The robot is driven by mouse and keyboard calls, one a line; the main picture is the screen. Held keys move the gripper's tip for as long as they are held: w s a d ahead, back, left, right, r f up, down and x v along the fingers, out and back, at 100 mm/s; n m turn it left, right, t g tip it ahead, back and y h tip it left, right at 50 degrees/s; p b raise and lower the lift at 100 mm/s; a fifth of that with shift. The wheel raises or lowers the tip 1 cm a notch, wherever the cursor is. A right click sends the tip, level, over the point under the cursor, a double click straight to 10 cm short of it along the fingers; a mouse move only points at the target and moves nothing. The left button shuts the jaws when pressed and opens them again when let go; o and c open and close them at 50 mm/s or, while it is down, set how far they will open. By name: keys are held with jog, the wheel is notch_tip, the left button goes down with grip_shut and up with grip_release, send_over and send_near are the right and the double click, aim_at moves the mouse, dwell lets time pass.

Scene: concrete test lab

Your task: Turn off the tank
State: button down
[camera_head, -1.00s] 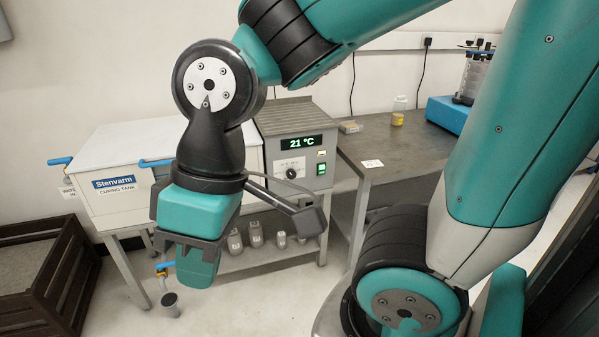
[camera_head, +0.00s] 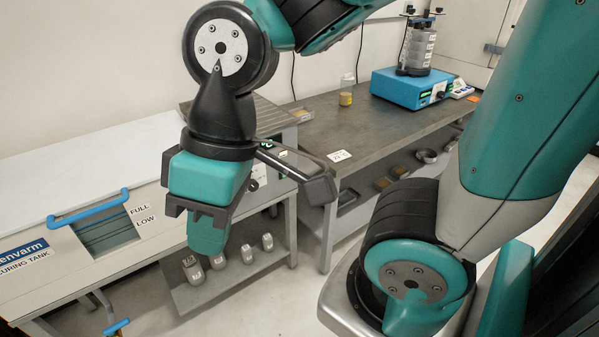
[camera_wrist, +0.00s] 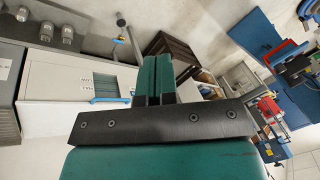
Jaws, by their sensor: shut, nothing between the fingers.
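The curing tank (camera_head: 110,160) stands at the left in the head view, with a white lid, a blue-and-white name label and a level window marked FULL and LOW. Its grey control box (camera_head: 245,115) is at the tank's right end.
A dark bench (camera_head: 400,125) right of the tank holds a jar (camera_head: 346,90), a small card and a blue sieve shaker (camera_head: 412,88). Several grey cylinders (camera_head: 247,253) stand on the shelf under the tank. Open floor lies in front.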

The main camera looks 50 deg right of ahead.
jog(key=w+d+f+m+t+y+b, duration=0.25)
jog(key=w+f+m+b, duration=0.25)
jog(key=w+f+b, duration=0.65)
jog(key=w+d+f+m+t+b, duration=0.65)
jog(key=w+d+f+b, duration=0.4)
jog(key=w+d, duration=0.2)
jog(key=d+f+m+t+h+b, duration=0.2)
jog(key=d+f+m+h+b, duration=0.1)
jog(key=d, duration=0.7)
jog(key=d+f+m+t+h+b, duration=0.2)
jog(key=d+f+m+h+b, duration=0.2)
jog(key=d+f+m, duration=0.4)
jog(key=s+d+f+m+t+h+b, duration=0.1)
jog(key=d+f+m+b, duration=0.4)
jog(key=d, duration=0.9)
notch_tip(320, 180, down, 2)
jog(key=t+h, duration=0.1)
jog(key=h, duration=0.1)
jog(key=shift+d+t+h, duration=0.25)
jog(key=shift+t+h, duration=0.1)
jog(key=shift+t, duration=0.05)
